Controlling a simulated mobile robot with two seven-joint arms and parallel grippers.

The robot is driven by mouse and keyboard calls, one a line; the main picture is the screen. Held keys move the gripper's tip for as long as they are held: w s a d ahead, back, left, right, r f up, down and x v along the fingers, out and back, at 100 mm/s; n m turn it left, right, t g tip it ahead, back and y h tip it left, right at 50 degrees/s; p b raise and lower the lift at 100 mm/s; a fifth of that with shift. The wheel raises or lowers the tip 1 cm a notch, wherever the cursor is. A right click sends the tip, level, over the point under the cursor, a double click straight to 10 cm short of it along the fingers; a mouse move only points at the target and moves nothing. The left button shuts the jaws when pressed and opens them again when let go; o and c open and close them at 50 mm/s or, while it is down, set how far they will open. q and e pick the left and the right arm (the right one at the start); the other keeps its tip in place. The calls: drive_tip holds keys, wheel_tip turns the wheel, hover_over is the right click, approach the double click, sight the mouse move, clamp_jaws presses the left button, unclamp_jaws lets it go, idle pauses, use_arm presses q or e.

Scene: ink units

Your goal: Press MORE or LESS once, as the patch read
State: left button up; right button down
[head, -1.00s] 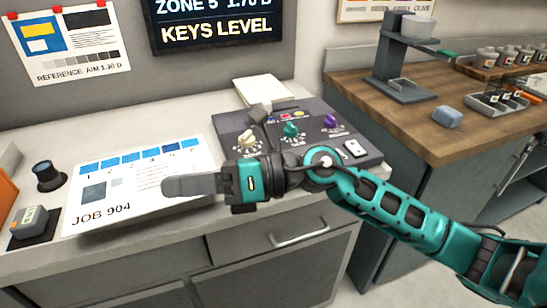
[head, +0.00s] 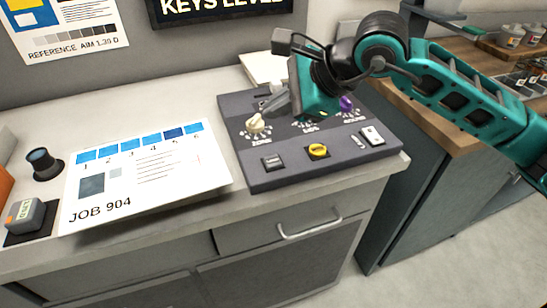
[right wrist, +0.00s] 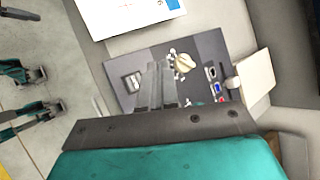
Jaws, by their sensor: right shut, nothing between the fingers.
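The dark console (head: 300,172) stands on the grey counter. Behind are a cream ZONE knob (head: 256,123) and a purple knob (head: 345,104). My right gripper (head: 268,112) is shut and empty, above the console's back left near the cream knob. It hides the teal knob. My left gripper is out of view.
The JOB 904 sheet (head: 150,185) with blue patches lies left of the console. A small grey device (head: 25,214) sits on a black pad at far left, with a dark cylinder (head: 43,163) behind it. The wall screen (head: 222,8) reads KEYS LEVEL.

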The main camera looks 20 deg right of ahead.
drive_tip(key=shift+f, duration=0.15)
drive_tip(key=b, duration=0.5)
hover_over(276, 162)
wheel_tip(276, 162, down, 8)
drive_tip(key=shift+s+r, duration=0.1)
drive_tip(key=shift+f, duration=0.3)
drive_tip(key=shift+f+b, duration=0.1)
drive_tip(key=shift+b, duration=0.25)
idle(1.1)
drive_tip(key=shift+f, duration=0.1)
drive_tip(key=shift+f+b, duration=0.3)
drive_tip(key=shift+b, duration=0.3)
